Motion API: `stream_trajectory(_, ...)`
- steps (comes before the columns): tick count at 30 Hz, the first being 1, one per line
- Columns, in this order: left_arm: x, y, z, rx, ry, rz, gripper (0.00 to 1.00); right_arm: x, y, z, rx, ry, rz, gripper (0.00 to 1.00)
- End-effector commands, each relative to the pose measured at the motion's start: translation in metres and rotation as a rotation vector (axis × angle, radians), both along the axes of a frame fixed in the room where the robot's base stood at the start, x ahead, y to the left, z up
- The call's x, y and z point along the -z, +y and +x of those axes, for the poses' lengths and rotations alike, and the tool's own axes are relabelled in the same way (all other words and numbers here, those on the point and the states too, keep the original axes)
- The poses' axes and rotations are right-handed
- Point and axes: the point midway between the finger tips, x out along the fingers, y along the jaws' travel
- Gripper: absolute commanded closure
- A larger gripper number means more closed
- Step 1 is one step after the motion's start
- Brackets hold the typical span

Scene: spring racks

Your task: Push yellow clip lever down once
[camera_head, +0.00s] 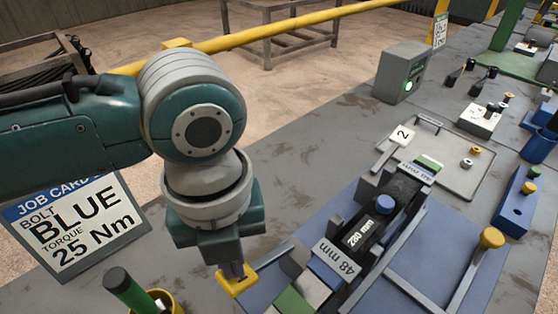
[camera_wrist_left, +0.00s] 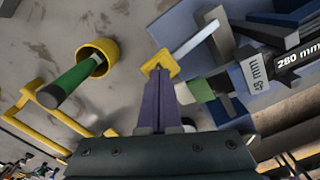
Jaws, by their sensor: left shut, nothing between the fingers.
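A yellow square-ended lever (camera_head: 237,287) sits at the near left of the blue fixture (camera_head: 415,275). My left gripper (camera_head: 233,271) points down at its yellow end, with its fingers shut and nothing between them. In the left wrist view, the closed fingertips (camera_wrist_left: 161,82) overlap the yellow end (camera_wrist_left: 160,62), and a light grey bar (camera_wrist_left: 196,40) runs from near it toward the fixture. I cannot tell whether the fingertips press on it or only hover close. My right gripper is not in view.
A green-handled tool stands in a yellow cup (camera_head: 165,303) left of the lever. A job card (camera_head: 75,225) reads BLUE, 25 Nm. The fixture holds a black 280 mm bar (camera_head: 362,236) and a 48 mm label. A yellow-knobbed handle (camera_head: 491,238) rises at the right.

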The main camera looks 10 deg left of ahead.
Motion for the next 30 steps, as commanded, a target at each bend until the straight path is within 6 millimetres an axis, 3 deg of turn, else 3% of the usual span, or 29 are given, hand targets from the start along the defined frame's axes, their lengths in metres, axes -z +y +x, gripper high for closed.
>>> stream_trajectory(30,0.049,0.0,0.0,0.001,-0.003,-0.001,1.0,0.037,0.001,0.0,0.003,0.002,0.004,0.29)
